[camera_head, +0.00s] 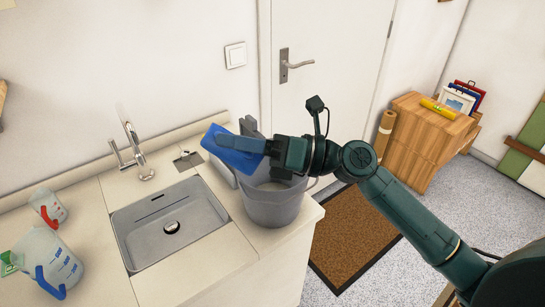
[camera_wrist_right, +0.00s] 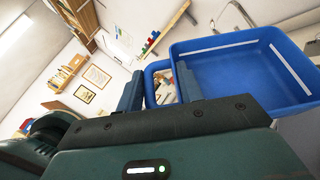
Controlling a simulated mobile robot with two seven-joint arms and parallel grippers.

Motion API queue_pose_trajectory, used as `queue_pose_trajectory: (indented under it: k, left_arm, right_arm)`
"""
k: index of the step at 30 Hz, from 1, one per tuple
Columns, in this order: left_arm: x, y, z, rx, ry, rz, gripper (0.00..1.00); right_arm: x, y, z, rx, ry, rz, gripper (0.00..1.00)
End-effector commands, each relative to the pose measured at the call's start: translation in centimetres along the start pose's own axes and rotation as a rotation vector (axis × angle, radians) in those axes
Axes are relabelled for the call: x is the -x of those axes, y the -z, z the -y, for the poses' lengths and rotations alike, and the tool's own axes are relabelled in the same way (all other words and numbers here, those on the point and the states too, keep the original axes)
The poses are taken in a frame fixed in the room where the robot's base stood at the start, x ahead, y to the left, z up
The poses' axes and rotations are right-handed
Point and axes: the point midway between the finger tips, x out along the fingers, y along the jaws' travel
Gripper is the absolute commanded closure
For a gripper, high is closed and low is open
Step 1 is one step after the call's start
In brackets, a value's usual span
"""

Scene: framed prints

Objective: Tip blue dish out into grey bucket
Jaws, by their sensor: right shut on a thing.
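The blue dish (camera_head: 232,148) is tilted in my right gripper (camera_head: 266,150), above the left and back rim of the grey bucket (camera_head: 273,207). In the right wrist view the gripper's fingers (camera_wrist_right: 160,92) close at the dish's near side, and the dish (camera_wrist_right: 240,70) shows a bare blue inside with pale strips. No loose contents can be made out in it. The bucket stands upright on the counter's right end; my gripper hides part of its opening. My left gripper is not in view.
A sink (camera_head: 170,228) with a tap (camera_head: 133,150) lies left of the bucket. A clear jug (camera_head: 48,262) and a smaller jug with a red handle (camera_head: 48,207) stand at the counter's left. A brown mat (camera_head: 350,235) and wooden cabinet (camera_head: 425,140) are right of the counter.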

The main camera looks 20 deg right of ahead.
Motion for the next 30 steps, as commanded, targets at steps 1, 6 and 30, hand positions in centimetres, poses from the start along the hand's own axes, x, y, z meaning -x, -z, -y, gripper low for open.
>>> queue_pose_trajectory:
  k: [1,6,30]
  left_arm:
    - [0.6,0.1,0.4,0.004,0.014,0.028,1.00]
    - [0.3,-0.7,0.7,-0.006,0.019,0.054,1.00]
    - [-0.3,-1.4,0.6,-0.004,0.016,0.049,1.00]
  right_arm:
    - [-0.4,-0.1,-0.6,0.025,0.009,-0.024,1.00]
    - [-1.1,2.2,-0.4,0.131,0.040,-0.104,1.00]
    - [-5.0,10.3,-1.0,0.485,0.176,-0.381,1.00]
